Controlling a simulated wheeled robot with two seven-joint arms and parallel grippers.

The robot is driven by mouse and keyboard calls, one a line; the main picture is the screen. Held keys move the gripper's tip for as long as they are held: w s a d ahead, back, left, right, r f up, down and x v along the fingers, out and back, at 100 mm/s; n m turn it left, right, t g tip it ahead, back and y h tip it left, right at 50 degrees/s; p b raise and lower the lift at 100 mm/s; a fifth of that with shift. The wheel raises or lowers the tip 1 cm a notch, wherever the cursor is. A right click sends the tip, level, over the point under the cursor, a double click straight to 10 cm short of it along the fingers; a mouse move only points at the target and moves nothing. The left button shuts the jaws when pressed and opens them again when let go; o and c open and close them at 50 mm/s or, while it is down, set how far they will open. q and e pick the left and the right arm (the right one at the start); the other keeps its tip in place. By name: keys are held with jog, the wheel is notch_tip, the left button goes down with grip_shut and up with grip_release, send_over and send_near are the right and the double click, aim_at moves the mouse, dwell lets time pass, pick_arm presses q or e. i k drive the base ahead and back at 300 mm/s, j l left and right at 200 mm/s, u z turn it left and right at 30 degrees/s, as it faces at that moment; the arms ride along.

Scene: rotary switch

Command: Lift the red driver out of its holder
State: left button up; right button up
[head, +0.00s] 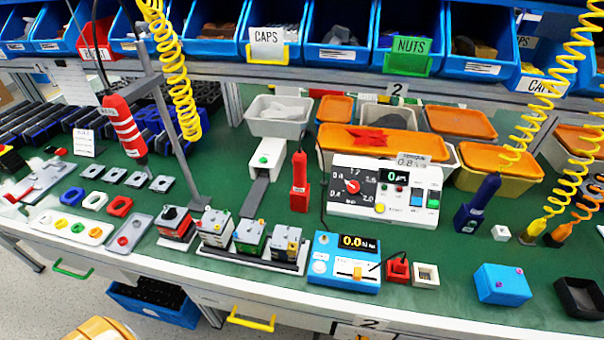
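A slim red driver (299,172) stands upright in the middle of the bench. Its lower end is at a red block-like base (299,202); how deep it sits there I cannot tell. A second, thicker red tool with white bands (125,128) hangs tilted from a grey stand at the left, with a dark tip pointing down.
A white meter box (385,192) stands right of the slim driver, a grey-and-white device (266,160) left of it. Switch modules (249,236) and a blue display unit (345,262) lie in front. Yellow coiled cables (172,75) hang above.

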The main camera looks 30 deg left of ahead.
aim_at(299, 157)
jog(key=i+l+u, duration=0.1)
jog(key=l+u, duration=0.25)
jog(key=l, duration=0.45)
jog(key=l+u, duration=0.35)
jog(key=l, duration=0.45)
